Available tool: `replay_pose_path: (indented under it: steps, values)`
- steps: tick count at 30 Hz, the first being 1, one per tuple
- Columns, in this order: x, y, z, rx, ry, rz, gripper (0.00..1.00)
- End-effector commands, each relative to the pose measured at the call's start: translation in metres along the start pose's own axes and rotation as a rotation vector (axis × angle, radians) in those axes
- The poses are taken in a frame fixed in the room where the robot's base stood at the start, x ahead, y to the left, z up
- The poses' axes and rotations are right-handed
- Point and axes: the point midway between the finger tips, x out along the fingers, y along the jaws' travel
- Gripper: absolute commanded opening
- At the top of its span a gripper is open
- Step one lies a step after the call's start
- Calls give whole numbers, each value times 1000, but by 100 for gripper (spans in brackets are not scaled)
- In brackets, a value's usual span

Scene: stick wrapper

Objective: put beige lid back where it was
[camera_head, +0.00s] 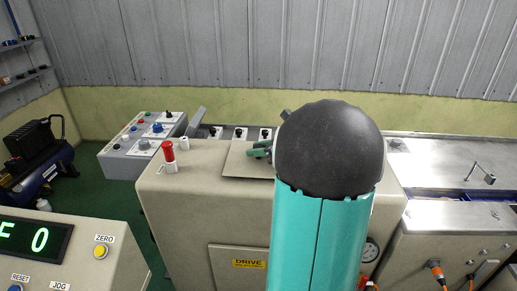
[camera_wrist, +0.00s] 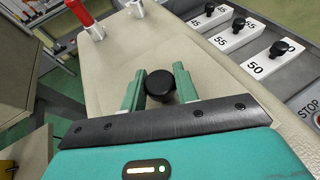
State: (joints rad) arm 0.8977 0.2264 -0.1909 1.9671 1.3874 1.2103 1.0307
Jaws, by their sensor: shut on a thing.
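The beige lid (camera_head: 238,163) is a flat plate at the top of the beige machine (camera_head: 195,190), partly hidden behind my arm in the head view. A round black knob (camera_wrist: 160,85) stands above the lid's pale surface (camera_wrist: 195,60) in the wrist view. My gripper (camera_wrist: 158,76) has its green fingers on either side of this knob and is shut on it. In the head view only part of my gripper (camera_head: 260,150) shows beside my dark arm joint. I cannot tell whether the lid rests on the machine or is slightly above it.
Numbered white blocks with black knobs (camera_wrist: 236,35) line a grey channel behind. A grey control box (camera_head: 145,142) is at back left, and a metal bench (camera_head: 440,160) is at right.

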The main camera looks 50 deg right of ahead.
Motion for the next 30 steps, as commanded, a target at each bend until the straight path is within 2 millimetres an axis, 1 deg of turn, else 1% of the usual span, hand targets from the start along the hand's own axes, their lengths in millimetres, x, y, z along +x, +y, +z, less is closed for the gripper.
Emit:
replay_pose_path:
  steps: [4, 20, 21, 24, 30]
  values:
    - [0, 0, 1, -1, -2, 0, 0]
    - [4, 0, -10, -1, -2, -1, 0]
    - [4, 0, -11, 0, 0, -1, 34]
    - [4, 0, -11, 0, 0, 0, 52]
    - [4, 0, -10, 0, 0, 0, 52]
